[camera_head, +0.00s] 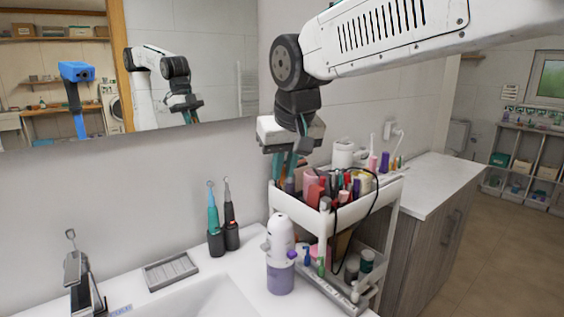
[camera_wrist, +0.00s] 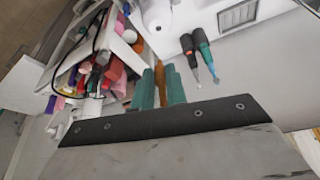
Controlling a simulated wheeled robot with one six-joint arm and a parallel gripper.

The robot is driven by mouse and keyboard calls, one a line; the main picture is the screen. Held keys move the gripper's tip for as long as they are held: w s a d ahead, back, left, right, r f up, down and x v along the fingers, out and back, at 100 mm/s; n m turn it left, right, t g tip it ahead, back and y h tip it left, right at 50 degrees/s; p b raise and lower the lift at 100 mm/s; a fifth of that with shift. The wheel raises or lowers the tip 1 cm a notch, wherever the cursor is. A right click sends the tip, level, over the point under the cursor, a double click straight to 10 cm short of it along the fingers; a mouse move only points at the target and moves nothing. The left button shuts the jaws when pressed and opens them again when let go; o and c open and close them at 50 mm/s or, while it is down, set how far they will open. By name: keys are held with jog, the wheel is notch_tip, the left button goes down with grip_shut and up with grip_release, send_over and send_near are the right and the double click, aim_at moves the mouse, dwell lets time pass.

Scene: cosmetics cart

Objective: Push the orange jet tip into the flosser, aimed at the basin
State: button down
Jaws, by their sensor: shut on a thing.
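My gripper (camera_head: 285,168) hangs over the back left corner of the cart, its fingers pointing down. In the wrist view my gripper (camera_wrist: 160,88) has its teal fingers closed on a slim orange jet tip (camera_wrist: 161,90). I cannot make out the tip in the head view. The likely flosser, a white body (camera_head: 281,232) with a lavender lower part, stands upright at the basin's right, below and in front of my gripper. Its white top (camera_wrist: 156,14) shows at the top of the wrist view, apart from the jet tip. The white basin (camera_head: 215,299) is at the bottom.
The white cart (camera_head: 350,222) beside the flosser is crowded with cosmetics, and a black cable loops over it. A teal handle (camera_head: 213,212) and a black handle (camera_head: 230,208) with thin tips stand at the wall. A soap tray (camera_head: 171,271) and faucet (camera_head: 78,272) are farther left.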

jog(key=shift+a, duration=0.15)
jog(key=shift+s+f, duration=0.1)
jog(key=shift+f, duration=0.25)
send_over(283, 219)
jog(key=shift+f, duration=2.6)
jog(key=shift+f, duration=1.25)
jog(key=c, duration=1.3)
grip_release()
jog(key=shift+c, duration=0.2)
jog(key=shift+s+r, duration=0.1)
jog(key=shift+r, duration=0.05)
